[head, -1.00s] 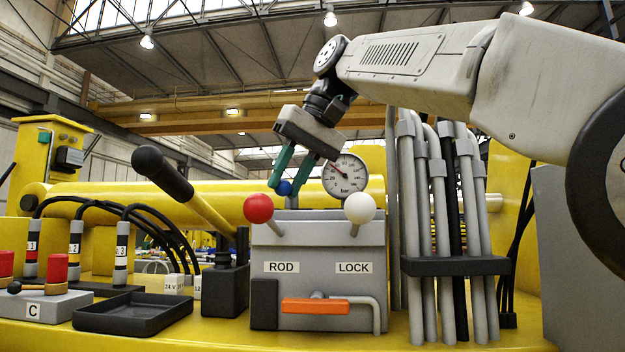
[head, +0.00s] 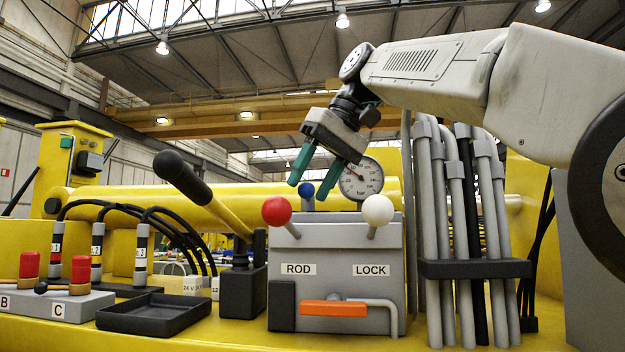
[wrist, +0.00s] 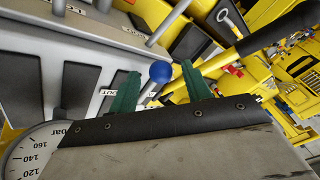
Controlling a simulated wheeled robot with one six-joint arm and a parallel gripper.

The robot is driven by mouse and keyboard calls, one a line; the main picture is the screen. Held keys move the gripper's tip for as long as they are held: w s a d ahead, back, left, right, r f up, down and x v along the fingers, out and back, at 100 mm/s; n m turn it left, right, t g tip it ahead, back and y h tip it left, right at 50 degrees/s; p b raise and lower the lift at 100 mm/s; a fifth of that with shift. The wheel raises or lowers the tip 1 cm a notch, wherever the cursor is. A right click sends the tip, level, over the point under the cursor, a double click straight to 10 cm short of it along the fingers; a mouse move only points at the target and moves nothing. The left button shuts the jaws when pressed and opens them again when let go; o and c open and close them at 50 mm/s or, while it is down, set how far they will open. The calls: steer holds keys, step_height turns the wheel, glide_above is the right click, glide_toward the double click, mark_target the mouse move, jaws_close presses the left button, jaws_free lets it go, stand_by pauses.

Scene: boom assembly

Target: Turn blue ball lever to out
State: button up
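The blue ball lever (head: 307,190) stands at the back of the grey box (head: 336,246), behind the red and white ball levers. My gripper (head: 307,192) comes down from above, with its teal fingers apart around the blue ball. In the wrist view the blue ball (wrist: 160,71) shows between the two fingertips, with a visible gap on both sides. My gripper (wrist: 162,80) is open and holds nothing. An OUT label (wrist: 107,92) is partly visible left of the fingers in the wrist view.
The red ball lever (head: 276,210) and white ball lever (head: 378,209) stand in front. A pressure gauge (head: 361,178) is close to the right of my fingers. A black-gripped yellow lever (head: 185,178) leans on the left. Grey hoses (head: 454,200) stand on the right.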

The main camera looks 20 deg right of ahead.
steer(key=shift+r, duration=0.4)
step_height(320, 180, up, 3)
steer(key=shift+w+f, duration=0.1)
steer(key=shift+f, duration=0.05)
steer(key=s, duration=0.5)
steer(key=s+r, duration=0.1)
steer(key=s, duration=0.4)
steer(key=s+d, duration=0.1)
steer(key=s, duration=0.5)
steer(key=shift+s+r, duration=0.1)
steer(key=shift+r, duration=0.1)
steer(key=shift+c, duration=0.3)
